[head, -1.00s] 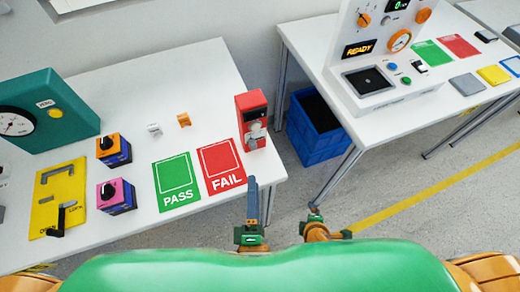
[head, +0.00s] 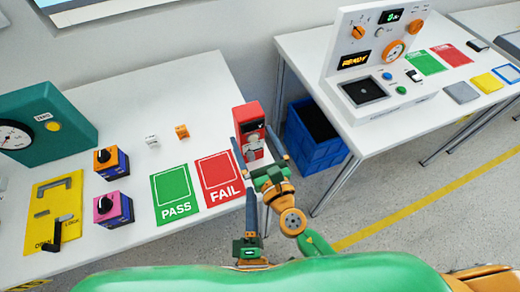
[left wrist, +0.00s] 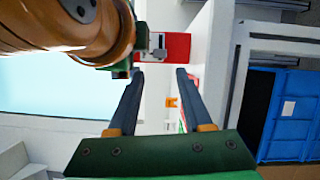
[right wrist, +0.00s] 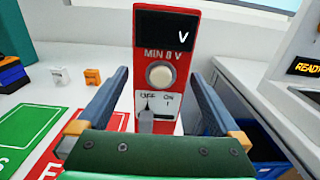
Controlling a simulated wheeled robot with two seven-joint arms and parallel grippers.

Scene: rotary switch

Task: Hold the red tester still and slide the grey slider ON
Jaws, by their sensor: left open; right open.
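The red tester (head: 247,120) stands upright at the right edge of the left table. In the right wrist view the tester (right wrist: 165,50) shows a dark display, a pale round button (right wrist: 160,75) and a white OFF/ON plate. The grey slider (right wrist: 146,121) sits at the left, OFF side of that plate. My right gripper (head: 254,135) is open, its fingertips at either side of the tester's front; contact cannot be told. My left gripper (head: 252,195) is open and empty, lower and nearer me. The tester (left wrist: 178,47) also shows beyond its fingers in the left wrist view.
Green PASS (head: 174,195) and red FAIL (head: 220,180) mats lie left of the tester. Two small boxes with knobs (head: 112,208) stand farther left. A blue bin (head: 315,140) is on the floor between the tables. My right forearm is close to the left gripper.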

